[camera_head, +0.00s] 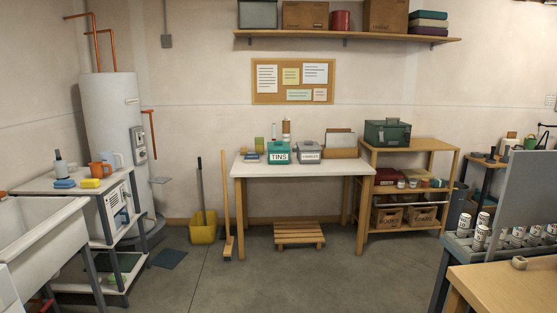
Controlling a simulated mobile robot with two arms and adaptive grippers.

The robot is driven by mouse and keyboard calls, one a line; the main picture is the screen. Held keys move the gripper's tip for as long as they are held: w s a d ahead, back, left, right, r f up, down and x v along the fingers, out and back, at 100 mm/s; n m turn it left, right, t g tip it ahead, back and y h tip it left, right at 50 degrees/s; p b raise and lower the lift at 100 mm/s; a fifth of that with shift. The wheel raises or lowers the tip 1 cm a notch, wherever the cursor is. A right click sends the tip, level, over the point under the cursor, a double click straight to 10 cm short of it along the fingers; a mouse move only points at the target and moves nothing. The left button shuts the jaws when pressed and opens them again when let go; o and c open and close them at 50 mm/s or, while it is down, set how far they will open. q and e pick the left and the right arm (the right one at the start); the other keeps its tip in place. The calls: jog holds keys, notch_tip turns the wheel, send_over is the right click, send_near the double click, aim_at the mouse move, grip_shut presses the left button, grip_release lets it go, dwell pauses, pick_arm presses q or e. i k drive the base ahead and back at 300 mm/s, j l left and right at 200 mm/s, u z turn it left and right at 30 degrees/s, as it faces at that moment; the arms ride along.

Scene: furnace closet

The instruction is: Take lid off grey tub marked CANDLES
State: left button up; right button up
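The grey tub (308,154) marked CANDLES stands on the white-topped table against the back wall, just right of a teal tub (279,154) marked TINS. Its grey lid (308,145) appears to be on top; the label is small and only just readable. The tub is across the room from me. Neither of my grippers shows in the view.
The white table (260,170) also holds small items at its left and a brown box at its right. A wooden step (299,233) lies under it. A broom (226,215) and yellow bucket (203,227) stand left. The middle floor is clear; a workbench (510,290) fills the right foreground.

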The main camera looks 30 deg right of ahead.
aim_at(306, 145)
jog(key=z, duration=1.4)
jog(key=i, duration=4.1)
jog(key=j+u, duration=0.05)
jog(key=j, duration=0.05)
